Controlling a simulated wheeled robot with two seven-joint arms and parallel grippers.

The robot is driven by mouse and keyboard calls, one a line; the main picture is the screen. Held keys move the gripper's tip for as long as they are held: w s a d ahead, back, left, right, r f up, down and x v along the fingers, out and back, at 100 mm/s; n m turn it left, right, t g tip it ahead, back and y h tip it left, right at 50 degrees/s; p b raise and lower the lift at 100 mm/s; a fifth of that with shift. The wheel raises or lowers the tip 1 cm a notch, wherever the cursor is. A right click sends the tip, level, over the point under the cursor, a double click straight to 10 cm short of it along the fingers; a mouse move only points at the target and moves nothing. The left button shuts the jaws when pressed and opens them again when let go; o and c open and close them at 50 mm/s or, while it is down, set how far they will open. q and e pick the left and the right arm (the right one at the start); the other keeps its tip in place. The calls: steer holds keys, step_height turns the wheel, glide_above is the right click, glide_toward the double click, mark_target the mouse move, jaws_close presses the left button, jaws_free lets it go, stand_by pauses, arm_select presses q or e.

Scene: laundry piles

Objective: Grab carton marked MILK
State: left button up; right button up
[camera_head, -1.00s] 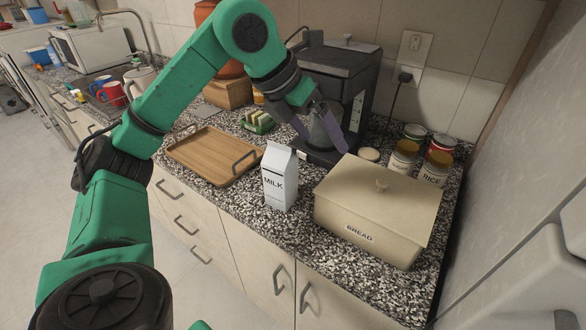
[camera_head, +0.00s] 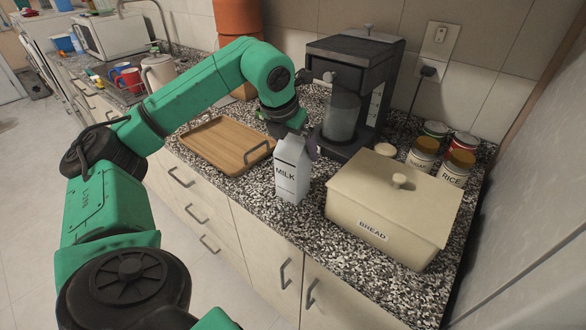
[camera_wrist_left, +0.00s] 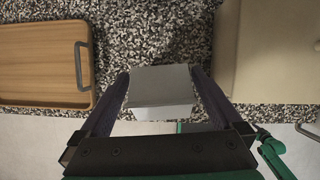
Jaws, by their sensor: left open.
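The white carton marked MILK (camera_head: 288,178) stands upright on the speckled counter, between the wooden tray and the bread box. My left gripper (camera_head: 304,140) is at the carton's top, pointing down. In the left wrist view the carton's grey-white top (camera_wrist_left: 161,88) lies between the two open fingers of the left gripper (camera_wrist_left: 160,92), one on each side. Small gaps or contact at the sides cannot be told for sure. In the head view the arm hides part of the fingers. My right gripper is not in view.
The cream bread box (camera_head: 385,210) stands close on the carton's right. The wooden tray (camera_head: 222,143) is on its left, and a dark coffee machine (camera_head: 352,85) is behind. Several cans (camera_head: 424,152) stand at the back right. The counter's front edge is close to the carton.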

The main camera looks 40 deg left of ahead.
arm_select(q)
steer(key=c, duration=1.5)
jaws_close()
steer(key=shift+w+r, duration=0.1)
